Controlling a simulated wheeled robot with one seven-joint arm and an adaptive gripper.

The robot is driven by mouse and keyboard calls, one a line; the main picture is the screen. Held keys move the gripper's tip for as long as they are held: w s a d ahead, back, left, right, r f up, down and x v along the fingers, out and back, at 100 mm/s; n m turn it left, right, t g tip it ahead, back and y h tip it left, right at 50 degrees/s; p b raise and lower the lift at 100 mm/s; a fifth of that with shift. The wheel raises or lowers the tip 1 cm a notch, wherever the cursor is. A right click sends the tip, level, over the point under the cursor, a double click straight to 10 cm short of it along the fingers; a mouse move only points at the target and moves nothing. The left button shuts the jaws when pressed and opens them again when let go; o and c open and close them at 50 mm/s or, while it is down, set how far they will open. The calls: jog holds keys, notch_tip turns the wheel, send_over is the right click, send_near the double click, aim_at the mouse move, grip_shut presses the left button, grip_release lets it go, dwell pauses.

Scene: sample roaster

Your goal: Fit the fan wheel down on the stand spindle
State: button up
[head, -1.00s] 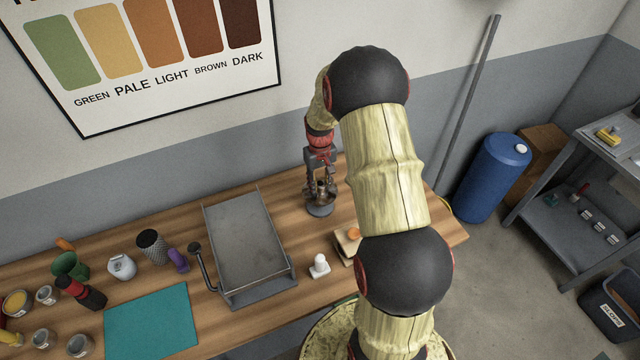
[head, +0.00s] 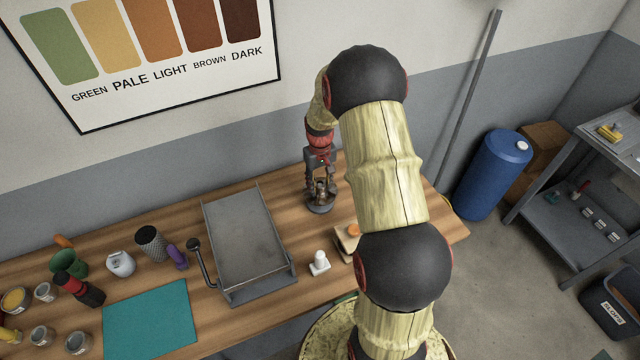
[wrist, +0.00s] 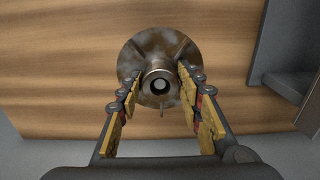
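The fan wheel (wrist: 140,58) is a worn brown-grey metal disc with raised vanes and a round central hub. In the wrist view it is seen from above, and a pale round spindle top (wrist: 161,86) shows inside the hub's bore. In the head view the wheel (head: 320,199) sits low at the dark round stand; how closely it seats cannot be seen. My gripper (wrist: 160,80) points down over it, with its yellow-padded fingers on either side of the hub. Small gaps seem to show between fingers and hub, so it looks open. It also shows in the head view (head: 321,195).
A grey metal tray (head: 245,240) with a dark handle stands left of the stand. A white knobbed object (head: 319,262) and a wooden block (head: 347,243) lie nearer on the bench (head: 180,220). The wall is close behind. The bench right of the stand is partly hidden by my arm.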

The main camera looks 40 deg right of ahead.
aim_at(321, 196)
jog(key=o, duration=0.3)
notch_tip(321, 196, up, 12)
dwell(0.7)
dwell(0.5)
jog(key=s+a+r+n+t+b, duration=0.1)
jog(key=s+a+r+t, duration=0.1)
jog(key=s+a+r, duration=0.3)
jog(key=s+a+r+n+t+b, duration=0.1)
jog(key=s+a+r, duration=0.4)
jog(key=s+a, duration=0.5)
jog(key=s+a+r+n+t+b, duration=0.1)
jog(key=s+a+r+t+b, duration=0.1)
jog(key=s+a+r, duration=0.4)
jog(key=shift+s+a+t, duration=0.3)
jog(key=shift+s+a, duration=0.55)
jog(key=shift+a, duration=1.25)
